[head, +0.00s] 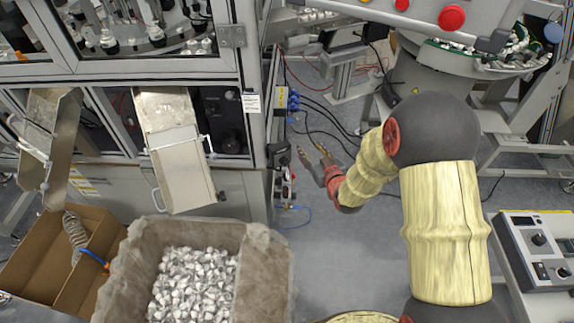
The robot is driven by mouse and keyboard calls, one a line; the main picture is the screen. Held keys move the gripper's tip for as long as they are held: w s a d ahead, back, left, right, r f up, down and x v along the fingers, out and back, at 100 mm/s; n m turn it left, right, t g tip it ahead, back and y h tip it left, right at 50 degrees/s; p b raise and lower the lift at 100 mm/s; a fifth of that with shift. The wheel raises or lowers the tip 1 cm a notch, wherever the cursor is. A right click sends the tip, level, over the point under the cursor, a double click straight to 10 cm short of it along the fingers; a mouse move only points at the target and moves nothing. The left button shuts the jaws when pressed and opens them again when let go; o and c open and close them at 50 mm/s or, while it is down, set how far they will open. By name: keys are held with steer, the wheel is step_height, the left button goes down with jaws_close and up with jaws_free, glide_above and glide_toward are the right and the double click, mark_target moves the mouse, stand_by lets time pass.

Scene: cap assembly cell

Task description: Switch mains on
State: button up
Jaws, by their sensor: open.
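My gripper (311,153) is open and empty, with its two fingers apart and pointing up and left. It is beside the right side of the machine cabinet (235,183), with a gap between. A small dark block (279,155) is on the cabinet's right edge, left of my fingertips. Below it is a small assembly of fittings (285,187) with red and blue parts. I cannot tell which of these, if any, is the mains switch, nor its position.
A large bin (275,265) of small pale metallic parts and an open cardboard box (28,262) stand at the lower left. A red button (451,18) is on a panel at the top. A control box (530,222) with dark knobs is at the right. Cables cross the floor behind my gripper.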

mark_target(283, 161)
steer(key=s+a+f+t+y, duration=0.2)
steer(key=s+a+f+y, duration=0.3)
steer(key=f, duration=0.4)
steer(key=w+a+h+b, duration=0.1)
steer(key=w+a, duration=0.2)
steer(key=w, duration=0.2)
steer(key=shift+w+a, duration=0.2)
steer(key=c, duration=0.3)
steer(key=c, duration=0.7)
jaws_close()
